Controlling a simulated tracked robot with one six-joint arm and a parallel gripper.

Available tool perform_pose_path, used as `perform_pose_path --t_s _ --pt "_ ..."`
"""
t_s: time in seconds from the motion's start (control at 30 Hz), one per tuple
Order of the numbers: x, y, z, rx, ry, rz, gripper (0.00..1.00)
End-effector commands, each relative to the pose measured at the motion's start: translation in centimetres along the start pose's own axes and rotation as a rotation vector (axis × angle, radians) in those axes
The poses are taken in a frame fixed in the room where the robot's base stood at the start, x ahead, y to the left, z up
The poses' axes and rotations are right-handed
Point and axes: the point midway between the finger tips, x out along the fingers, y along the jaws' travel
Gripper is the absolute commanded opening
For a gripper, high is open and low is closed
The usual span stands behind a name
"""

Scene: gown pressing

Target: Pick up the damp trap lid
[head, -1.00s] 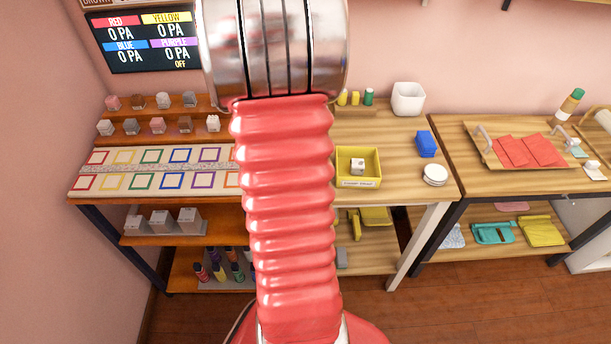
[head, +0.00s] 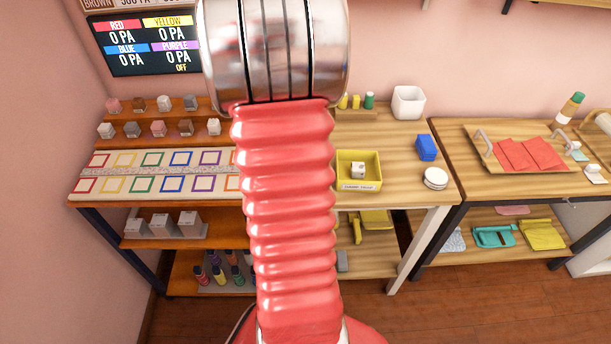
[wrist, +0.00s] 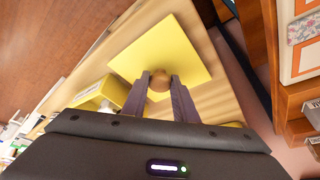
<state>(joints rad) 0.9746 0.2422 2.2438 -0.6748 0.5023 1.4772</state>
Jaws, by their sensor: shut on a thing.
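The damp trap lid is a flat yellow square (wrist: 180,48) with a round brown knob (wrist: 159,84) in the wrist view. My gripper (wrist: 160,88) is shut on the knob, one finger on each side. How far the lid is above the wooden tabletop is hard to tell. The open yellow damp trap box (head: 358,184) stands on the table in the head view, with a small white cube (head: 358,169) in it. A yellow box (wrist: 101,92) also shows beside the lid in the wrist view. My arm hides the gripper and lid in the head view.
A blue block (head: 426,147), a stack of white discs (head: 435,178) and a white bin (head: 408,102) stand right of the box. Small cubes sit on the left shelves, above a mat (head: 150,175) of coloured squares. A red-cloth tray (head: 487,150) lies on the right table.

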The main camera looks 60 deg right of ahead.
Motion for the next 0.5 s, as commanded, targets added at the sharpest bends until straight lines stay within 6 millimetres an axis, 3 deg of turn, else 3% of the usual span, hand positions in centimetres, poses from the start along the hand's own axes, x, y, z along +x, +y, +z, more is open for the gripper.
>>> perform_pose_path --t_s 0.27,0.5 --pt "-1.6 -0.1 -0.8 0.001 0.003 -0.003 0.05" --pt "-5.2 -0.1 -2.2 0.003 0.003 -0.004 0.05"
